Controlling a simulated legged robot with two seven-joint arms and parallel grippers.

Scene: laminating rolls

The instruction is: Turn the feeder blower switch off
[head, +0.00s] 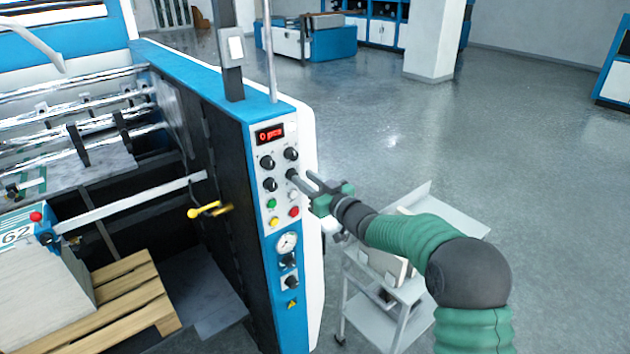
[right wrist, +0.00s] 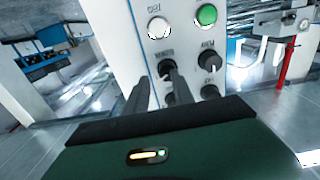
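A white control panel (head: 279,205) on the blue machine end carries several black rotary knobs; labels are too small to read in the head view, so I cannot tell which is the feeder blower switch. My right gripper (head: 297,180) reaches the panel from the right, its two fingers apart, tips at the lower right knob, which they partly hide. In the right wrist view the gripper (right wrist: 156,78) has its fingers apart, the right one overlapping a black knob (right wrist: 165,67). Contact is unclear. Another knob (right wrist: 208,56) stands beside it. My left gripper is not in view.
Green, yellow, white and red buttons (head: 294,211) and a round gauge (head: 287,242) sit below the knobs. A red display (head: 270,134) is above. A grey trolley (head: 385,318) stands under my right arm. A yellow handle (head: 205,210) projects left of the panel. Floor behind is open.

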